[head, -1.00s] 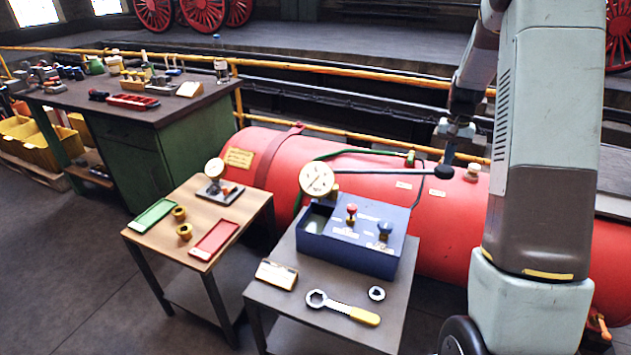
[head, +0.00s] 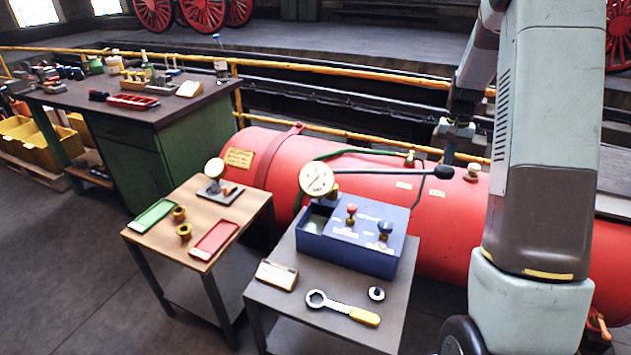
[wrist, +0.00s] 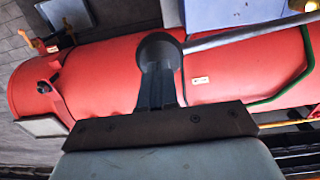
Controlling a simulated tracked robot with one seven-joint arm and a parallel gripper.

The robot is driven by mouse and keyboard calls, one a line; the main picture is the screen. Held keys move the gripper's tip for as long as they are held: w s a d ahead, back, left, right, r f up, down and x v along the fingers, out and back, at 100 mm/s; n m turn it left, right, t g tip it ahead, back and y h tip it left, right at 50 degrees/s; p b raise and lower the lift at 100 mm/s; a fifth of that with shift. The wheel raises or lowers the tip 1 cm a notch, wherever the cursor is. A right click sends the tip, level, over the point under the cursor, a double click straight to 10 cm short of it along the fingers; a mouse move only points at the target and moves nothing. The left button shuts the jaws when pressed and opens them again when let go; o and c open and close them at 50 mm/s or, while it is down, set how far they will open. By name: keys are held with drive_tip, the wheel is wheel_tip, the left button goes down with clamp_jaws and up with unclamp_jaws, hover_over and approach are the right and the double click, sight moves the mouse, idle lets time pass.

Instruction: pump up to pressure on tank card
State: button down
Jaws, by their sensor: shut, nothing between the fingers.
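The pump lever ends in a black ball (head: 444,172), large in the wrist view (wrist: 158,47). My gripper (wrist: 157,78) is shut and empty, its tips at the ball, seemingly touching it. The red tank (head: 270,150) lies behind, with a yellow plate (head: 239,158); its text is unreadable.
A cream card (head: 276,274), a yellow-handled wrench (head: 343,307) and a nut (head: 376,293) lie on the grey table. The wooden table (head: 180,205) at left holds green and red trays, brass fittings and a small gauge. A yellow rail runs behind the tank.

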idle(0.4)
idle(3.4)
drive_tip(key=shift+f, duration=0.1)
idle(0.4)
drive_tip(key=shift+f, duration=7.85)
wheel_tip(320, 180, up, 16)
